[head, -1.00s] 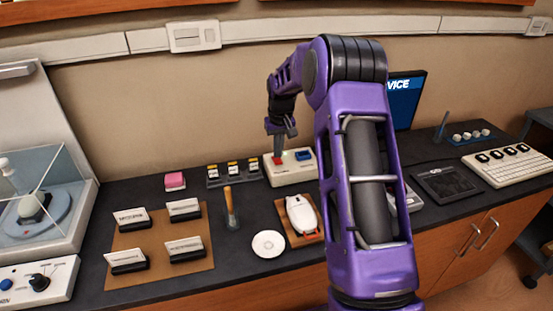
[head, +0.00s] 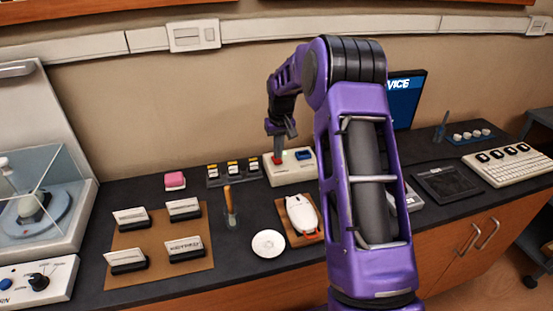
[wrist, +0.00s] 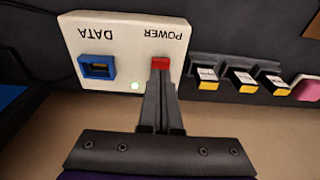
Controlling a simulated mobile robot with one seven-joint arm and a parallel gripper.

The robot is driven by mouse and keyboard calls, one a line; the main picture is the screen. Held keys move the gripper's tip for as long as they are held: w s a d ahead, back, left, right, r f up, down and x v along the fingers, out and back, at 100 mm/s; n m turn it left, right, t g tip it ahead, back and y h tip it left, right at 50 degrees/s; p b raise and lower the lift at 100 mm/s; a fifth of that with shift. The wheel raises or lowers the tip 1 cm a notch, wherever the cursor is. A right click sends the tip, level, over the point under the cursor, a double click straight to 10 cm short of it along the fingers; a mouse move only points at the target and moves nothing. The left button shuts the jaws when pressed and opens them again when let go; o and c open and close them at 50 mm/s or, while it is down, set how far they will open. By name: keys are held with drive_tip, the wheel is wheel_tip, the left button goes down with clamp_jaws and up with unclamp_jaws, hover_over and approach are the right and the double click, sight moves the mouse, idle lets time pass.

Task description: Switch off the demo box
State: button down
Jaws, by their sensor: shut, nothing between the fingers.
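The demo box is a cream-white box (head: 290,174) at the back of the dark counter, left of my upper arm. In the wrist view the box (wrist: 112,36) shows a red switch (wrist: 160,63) labelled POWER, a blue port (wrist: 97,67) labelled DATA, and a small lit greenish light (wrist: 135,86). My gripper (wrist: 160,75) is shut and empty, with its fingertips right at the red switch. Whether they touch it I cannot tell. In the head view my gripper (head: 278,154) points down over the box's left end.
A rack of small yellow-and-black pieces (head: 233,171) and a pink block (head: 175,181) stand left of the box. The wall is close behind.

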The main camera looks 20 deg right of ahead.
sight(278, 161)
drive_tip(key=shift+f+b, duration=0.4)
drive_tip(key=shift+f, duration=0.35)
drive_tip(key=shift+r, duration=0.15)
drive_tip(key=shift+r+p, duration=2.5)
drive_tip(key=shift+r, duration=0.95)
